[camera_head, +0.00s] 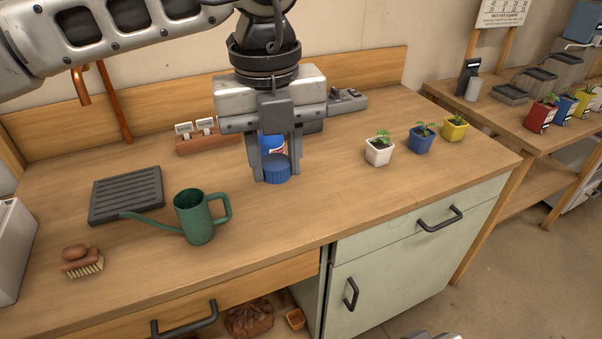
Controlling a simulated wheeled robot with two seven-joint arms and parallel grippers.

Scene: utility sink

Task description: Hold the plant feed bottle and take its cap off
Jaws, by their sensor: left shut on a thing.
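My left gripper (277,172) points straight down over the middle of the workbench. The gripper hides much of the bottle.
A green watering can (195,218) stands front left of the gripper, near a dark slatted tray (126,195) and a brush (80,262). Potted plants in white (379,152), blue (420,140) and yellow (454,129) pots stand right. The bench front right of the gripper is clear.

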